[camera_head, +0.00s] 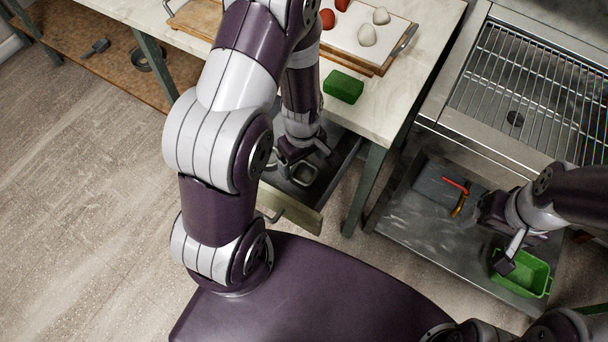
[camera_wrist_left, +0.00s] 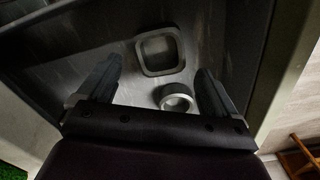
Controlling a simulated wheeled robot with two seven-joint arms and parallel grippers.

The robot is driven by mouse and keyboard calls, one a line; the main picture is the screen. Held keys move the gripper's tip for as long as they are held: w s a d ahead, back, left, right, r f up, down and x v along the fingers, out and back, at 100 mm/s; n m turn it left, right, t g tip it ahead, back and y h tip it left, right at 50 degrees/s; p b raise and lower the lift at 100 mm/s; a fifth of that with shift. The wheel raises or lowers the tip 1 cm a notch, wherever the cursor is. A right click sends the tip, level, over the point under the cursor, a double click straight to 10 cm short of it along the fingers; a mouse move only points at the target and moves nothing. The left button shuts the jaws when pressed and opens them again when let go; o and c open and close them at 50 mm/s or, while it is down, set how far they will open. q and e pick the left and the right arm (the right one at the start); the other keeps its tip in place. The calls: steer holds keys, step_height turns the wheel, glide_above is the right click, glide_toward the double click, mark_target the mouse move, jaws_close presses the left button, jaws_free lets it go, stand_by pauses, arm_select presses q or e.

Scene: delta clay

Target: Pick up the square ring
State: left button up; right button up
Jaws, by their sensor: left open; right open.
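The square ring (camera_wrist_left: 160,51) is a grey metal frame with rounded corners, lying flat in an open drawer in the left wrist view. It also shows in the head view (camera_head: 304,174), beside my left gripper. A round grey ring (camera_wrist_left: 176,97) lies just nearer, between the fingers in the picture. My left gripper (camera_wrist_left: 150,85) is open and empty, reaching down into the drawer; it appears in the head view (camera_head: 297,160). My right gripper (camera_head: 506,258) is open at the green bin (camera_head: 522,272) on the low shelf at the right.
The drawer (camera_head: 292,211) is pulled out under the worktable (camera_head: 378,115), its walls close around my left gripper. A green block (camera_head: 343,86) and a tray with red and pale lumps sit on top. Red-handled tools (camera_head: 458,193) lie on the right shelf.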

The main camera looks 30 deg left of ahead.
mark_target(304, 177)
arm_select(q)
steer(key=f+b, duration=0.1)
steer(key=f, duration=0.4)
steer(key=shift+d, duration=0.2)
steer(key=c, duration=1)
steer(key=shift+r, duration=0.1)
